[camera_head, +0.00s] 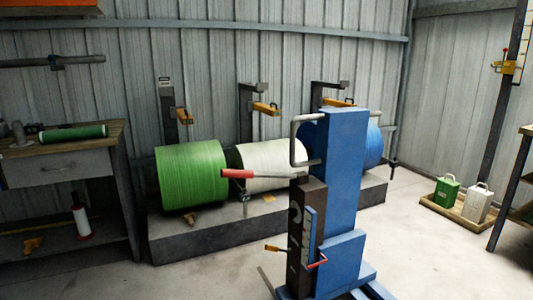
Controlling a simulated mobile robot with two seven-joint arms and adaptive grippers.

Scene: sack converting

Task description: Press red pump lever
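A blue hand lifter (345,190) with a dark front column (306,225) stands in the middle foreground. A long lever with a red grip (237,173) sticks out to the left from the top of the dark column, roughly level. A smaller red lever (317,264) is low on the lifter's front, and a small yellow-tipped lever (272,248) is to its left. I cannot tell from the picture alone which red lever is the pump. Neither of my grippers shows in view, and nothing is seen touching the levers.
Green (192,174), white (270,165) and blue (374,146) rolls lie along a low grey plinth (190,242) behind the lifter. A workbench (70,148) stands at left. Two cans sit on a tray (448,208) at right. Floor right of the lifter is clear.

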